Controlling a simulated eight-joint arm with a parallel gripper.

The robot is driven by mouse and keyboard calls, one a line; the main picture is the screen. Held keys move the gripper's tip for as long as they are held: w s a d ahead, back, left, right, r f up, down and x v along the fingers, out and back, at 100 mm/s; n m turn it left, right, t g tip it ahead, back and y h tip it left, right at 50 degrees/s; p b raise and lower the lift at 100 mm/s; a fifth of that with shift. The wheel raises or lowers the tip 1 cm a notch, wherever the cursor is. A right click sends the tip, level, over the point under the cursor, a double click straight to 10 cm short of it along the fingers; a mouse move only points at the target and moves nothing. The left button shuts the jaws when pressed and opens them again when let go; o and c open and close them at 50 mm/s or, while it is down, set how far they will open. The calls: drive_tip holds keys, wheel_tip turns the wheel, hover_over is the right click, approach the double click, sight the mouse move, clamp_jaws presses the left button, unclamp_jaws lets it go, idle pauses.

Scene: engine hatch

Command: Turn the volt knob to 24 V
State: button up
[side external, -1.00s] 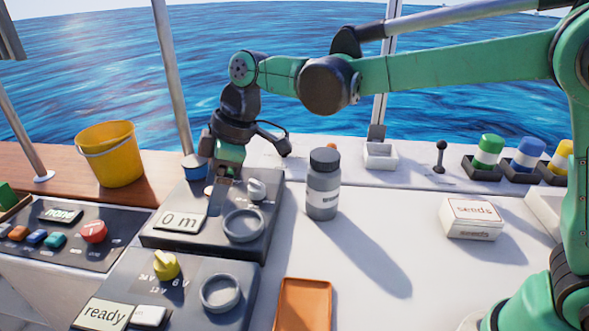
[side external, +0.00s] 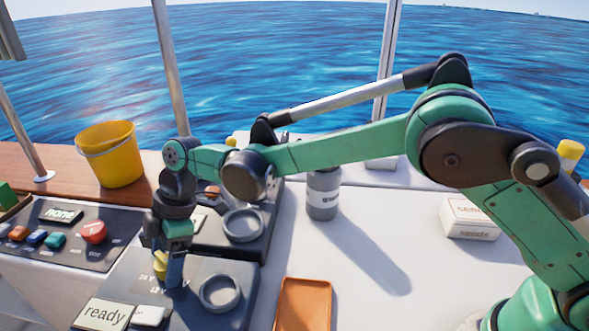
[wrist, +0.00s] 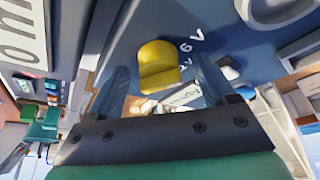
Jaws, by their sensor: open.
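The yellow volt knob (side external: 160,265) is on the dark front panel (side external: 205,271), partly hidden behind my gripper in the side view. In the wrist view the knob (wrist: 158,66) lies ahead of and between my open fingers, with no visible contact. My gripper (side external: 172,280) points down at the panel beside the knob, and it also shows in the wrist view (wrist: 160,88). I cannot tell which label the knob points at.
A grey ring (side external: 221,293) and a "ready" display (side external: 104,314) share the panel. Another panel with a ring (side external: 243,225) stands behind. A grey bottle (side external: 323,195), an orange tray (side external: 303,304) and a white seeds box (side external: 468,218) are to the right. The counter between bottle and box is clear.

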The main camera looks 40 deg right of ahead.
clamp_jaws()
drive_tip(key=shift+m, duration=0.4)
drive_tip(key=m+t, duration=0.1)
drive_tip(key=m, duration=0.1)
drive_tip(key=m+t, duration=0.1)
drive_tip(key=m, duration=0.2)
drive_tip(key=shift+s+h, duration=0.15)
drive_tip(key=shift+h, duration=0.15)
drive_tip(key=m+t+h, duration=0.1)
drive_tip(key=m, duration=0.2)
drive_tip(key=m+t, duration=0.1)
drive_tip(key=m, duration=0.2)
drive_tip(key=shift+a+m+h, duration=0.15)
drive_tip(key=shift+m+h, duration=0.25)
drive_tip(key=m+h, duration=0.1)
drive_tip(key=m, duration=0.1)
drive_tip(key=m+h, duration=0.1)
drive_tip(key=m, duration=0.2)
drive_tip(key=shift+a+t, duration=0.1)
drive_tip(key=shift+t, duration=0.2)
drive_tip(key=m+h, duration=0.1)
drive_tip(key=m, duration=0.2)
drive_tip(key=m+h, duration=0.1)
drive_tip(key=m, duration=0.2)
drive_tip(key=shift+a+g, duration=0.1)
drive_tip(key=shift+g, duration=0.3)
drive_tip(key=shift+m, duration=0.3)
